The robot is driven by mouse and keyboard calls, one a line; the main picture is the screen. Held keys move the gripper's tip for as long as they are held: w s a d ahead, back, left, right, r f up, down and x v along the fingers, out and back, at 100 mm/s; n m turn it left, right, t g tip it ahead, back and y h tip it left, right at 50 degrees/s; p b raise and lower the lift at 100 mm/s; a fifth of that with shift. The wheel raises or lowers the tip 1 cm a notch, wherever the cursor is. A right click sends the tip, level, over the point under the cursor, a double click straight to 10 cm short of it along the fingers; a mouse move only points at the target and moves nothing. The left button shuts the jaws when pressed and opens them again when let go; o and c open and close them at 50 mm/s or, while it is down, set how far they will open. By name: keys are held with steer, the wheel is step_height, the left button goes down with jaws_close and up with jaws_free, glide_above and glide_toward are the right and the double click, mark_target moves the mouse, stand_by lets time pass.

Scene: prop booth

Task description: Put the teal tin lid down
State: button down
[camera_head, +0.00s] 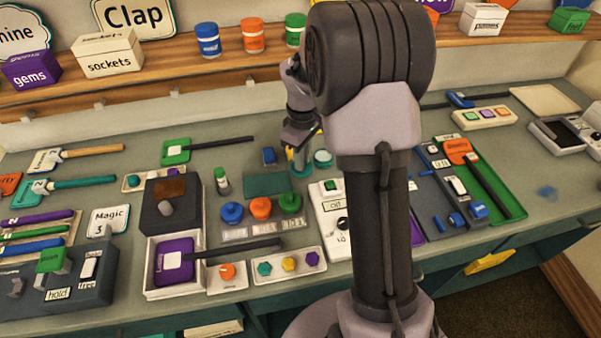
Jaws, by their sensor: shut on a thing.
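My gripper (300,156) points down over the back middle of the counter, partly hidden by my own arm. It is shut on a small teal round piece, which I take to be the teal tin lid (302,171), low over the counter. Whether the piece touches the surface cannot be made out. A second teal round piece (322,157) with a paler top stands just to the right, close beside the gripper.
A dark teal mat (267,185) lies left of the gripper, with a green-capped bottle (222,180) beyond it. A white switch box (331,208) stands in front. Blue, orange and green knobs (260,208) stand front left. My arm hides the counter's middle right.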

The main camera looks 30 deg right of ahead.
steer(key=shift+f+b, duration=0.6)
steer(key=shift+f, duration=1.5)
steer(key=c, duration=1.4)
jaws_free()
steer(key=shift+r, duration=0.1)
step_height(320, 180, up, 13)
steer(key=p, duration=0.5)
steer(key=s+a+r+m+t, duration=0.25)
steer(key=s+a+r, duration=0.25)
steer(key=a+r, duration=0.3)
steer(key=s+a+r+m+t+y, duration=0.1)
steer(key=s+a+m, duration=0.3)
steer(key=s, duration=0.5)
steer(key=s+a+r+m+t+y, duration=0.1)
steer(key=s+a+r+m+t, duration=0.1)
steer(key=s+a, duration=0.4)
steer(key=s+r+m, duration=0.1)
steer(key=s, duration=0.2)
steer(key=shift+m, duration=0.35)
